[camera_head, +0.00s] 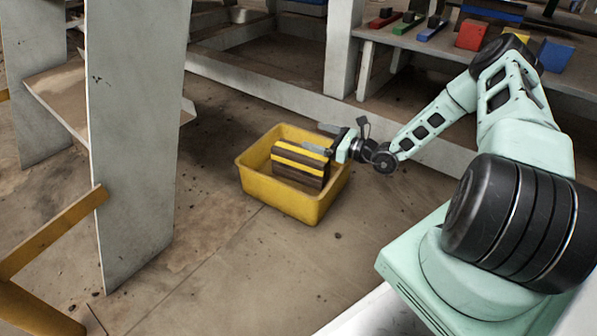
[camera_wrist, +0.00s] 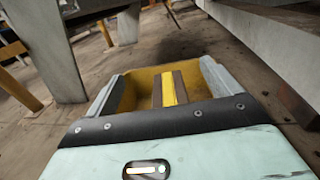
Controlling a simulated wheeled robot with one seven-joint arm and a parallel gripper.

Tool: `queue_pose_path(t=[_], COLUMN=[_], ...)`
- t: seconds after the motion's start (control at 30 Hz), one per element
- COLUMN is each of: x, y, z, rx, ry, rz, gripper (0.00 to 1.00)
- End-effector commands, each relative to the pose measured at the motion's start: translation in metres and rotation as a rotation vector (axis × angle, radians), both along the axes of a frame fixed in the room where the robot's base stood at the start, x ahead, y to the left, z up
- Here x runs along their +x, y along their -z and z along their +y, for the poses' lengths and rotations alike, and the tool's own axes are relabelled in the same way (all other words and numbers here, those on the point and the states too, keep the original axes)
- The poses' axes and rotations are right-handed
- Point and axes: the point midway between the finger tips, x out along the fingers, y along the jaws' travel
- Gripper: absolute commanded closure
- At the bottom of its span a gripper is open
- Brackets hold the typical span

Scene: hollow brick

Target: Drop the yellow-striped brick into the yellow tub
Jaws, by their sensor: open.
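The yellow tub (camera_head: 277,195) stands on the floor near the middle of the head view. The brown brick with yellow stripes (camera_head: 299,163) is inside the tub's outline, its top at about rim height; I cannot tell whether it rests on the tub's floor. My gripper (camera_head: 322,146) is at the tub's right rear side, right by the brick's top. In the wrist view the two grey fingers (camera_wrist: 168,85) are spread wide, with the striped brick (camera_wrist: 172,90) between them and clear gaps on both sides. The tub's yellow wall (camera_wrist: 143,78) shows behind it.
A grey shelf upright (camera_head: 130,140) stands left of the tub. A bench (camera_head: 450,50) at the back right carries coloured blocks, including a red cube (camera_head: 471,35). A yellow bar (camera_head: 50,238) is at lower left. The floor in front of the tub is clear.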

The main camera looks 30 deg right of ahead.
Motion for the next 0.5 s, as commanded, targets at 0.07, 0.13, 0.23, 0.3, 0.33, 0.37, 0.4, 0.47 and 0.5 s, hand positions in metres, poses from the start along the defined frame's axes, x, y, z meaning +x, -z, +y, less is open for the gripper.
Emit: queue_pose_path(t=[0.07,0.13,0.23,0.3,0.33,0.37,0.4,0.47,0.5], x=[-0.014,-0.028,-0.049,-0.064,-0.07,-0.076,-0.084,-0.096,-0.103], y=[-0.006,-0.007,-0.007,-0.008,-0.008,-0.007,-0.007,-0.007,-0.006], z=[-0.008,-0.016,-0.028,-0.035,-0.039,-0.043,-0.047,-0.053,-0.057], rx=[0.002,0.001,0.002,0.002,0.002,0.001,0.001,0.001,0.0], ry=[0.003,0.004,0.004,0.004,0.005,0.004,0.004,0.003,0.004], rz=[0.002,0.002,0.001,0.0,0.0,0.0,0.0,-0.002,-0.001], gripper=[0.11,0.11,0.11,0.11,0.11,0.11,0.11,0.11,0.11])
